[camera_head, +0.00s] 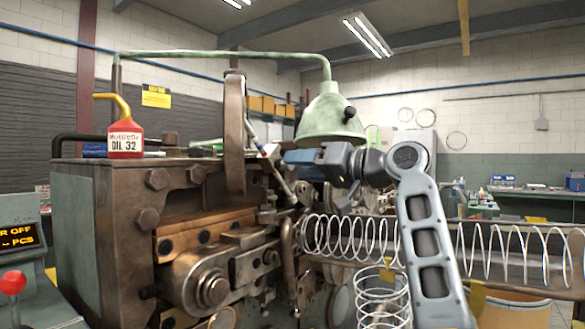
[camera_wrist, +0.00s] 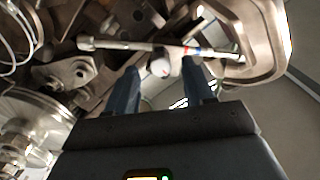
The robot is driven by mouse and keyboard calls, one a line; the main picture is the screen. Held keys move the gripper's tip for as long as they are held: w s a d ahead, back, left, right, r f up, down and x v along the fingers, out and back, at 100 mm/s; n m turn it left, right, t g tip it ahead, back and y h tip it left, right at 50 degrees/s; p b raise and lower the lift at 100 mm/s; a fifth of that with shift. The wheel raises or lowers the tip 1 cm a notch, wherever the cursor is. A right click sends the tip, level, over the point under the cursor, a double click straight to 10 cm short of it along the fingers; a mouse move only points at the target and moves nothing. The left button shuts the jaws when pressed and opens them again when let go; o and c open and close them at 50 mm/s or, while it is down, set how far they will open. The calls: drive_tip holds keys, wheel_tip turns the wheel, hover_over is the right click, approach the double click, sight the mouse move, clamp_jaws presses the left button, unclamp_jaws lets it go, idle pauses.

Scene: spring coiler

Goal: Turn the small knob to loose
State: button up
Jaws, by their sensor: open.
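A small pale knob (camera_wrist: 160,67) shows in the wrist view, on or just beside a thin metal rod (camera_wrist: 120,45) with red and blue marks. In the head view the rod (camera_head: 281,183) slants down across the machine's front, with a pale, red-marked part (camera_head: 267,151) near its top that may be the knob. My gripper (camera_head: 287,156) reaches in from the right, its fingers pointing left at the rod. In the wrist view my gripper (camera_wrist: 163,68) is open, one finger on each side of the knob. Contact cannot be told. No setting label is readable.
The coiling machine (camera_head: 105,220) fills the left and middle. A curved upright bar (camera_head: 234,130) stands left of the rod, and a green lamp (camera_head: 330,115) hangs above my gripper. A long wire spring (camera_head: 345,238) runs below my arm. A red oil can (camera_head: 125,138) stands on top.

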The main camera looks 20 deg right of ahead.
drive_tip(key=shift+v, duration=2.2)
